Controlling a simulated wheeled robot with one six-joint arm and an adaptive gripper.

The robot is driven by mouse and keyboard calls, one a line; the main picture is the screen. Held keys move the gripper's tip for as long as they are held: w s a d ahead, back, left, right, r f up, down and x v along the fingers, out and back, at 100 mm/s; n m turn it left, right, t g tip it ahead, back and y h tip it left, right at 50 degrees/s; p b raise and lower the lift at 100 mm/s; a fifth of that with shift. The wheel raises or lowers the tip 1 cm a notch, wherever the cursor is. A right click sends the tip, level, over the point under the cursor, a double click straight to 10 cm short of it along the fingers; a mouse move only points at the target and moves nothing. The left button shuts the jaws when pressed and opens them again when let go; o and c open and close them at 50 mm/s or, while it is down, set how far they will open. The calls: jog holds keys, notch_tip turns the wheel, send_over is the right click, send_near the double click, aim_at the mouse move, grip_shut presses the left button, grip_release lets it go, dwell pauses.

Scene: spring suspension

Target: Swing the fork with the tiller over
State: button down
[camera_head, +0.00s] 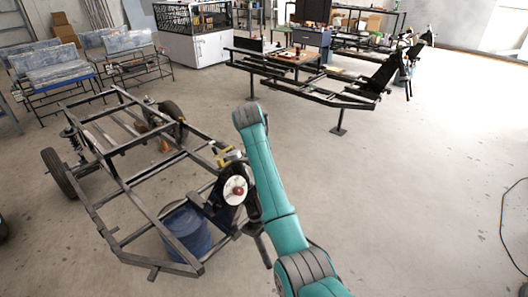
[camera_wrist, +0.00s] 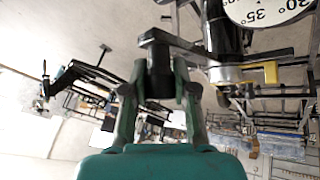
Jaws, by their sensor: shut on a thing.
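My gripper (camera_wrist: 159,98) is shut on the tiller (camera_wrist: 160,66), with one finger on each side of its dark upright grip. The tiller's dark flat lever runs right from the grip to a black column. A white dial (camera_wrist: 268,8) with degree marks, 30 and 35 readable, sits at the top right, with a yellow piece below it. In the head view the white dial with a red centre (camera_head: 236,190) is beside my teal arm. The dark fork (camera_head: 222,212) appears to be below it at the frame's front corner, partly hidden. My fingertips are hidden there.
A bare metal vehicle frame (camera_head: 125,185) with wheels stands at the left. A blue barrel (camera_head: 187,232) is under its near corner. Another black frame (camera_head: 300,80) stands farther back, and benches (camera_head: 50,70) are at the back left. The floor at right is clear, apart from a cable.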

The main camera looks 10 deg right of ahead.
jog(key=shift+s+a+h, duration=0.25)
jog(key=shift+a+h, duration=0.05)
jog(key=shift+a, duration=0.05)
jog(key=shift+m, duration=0.3)
jog(key=c, duration=0.9)
grip_release()
jog(key=shift+a+r, duration=0.1)
jog(key=v, duration=1.1)
jog(key=shift+s+r, duration=0.2)
jog(key=shift+r, duration=0.15)
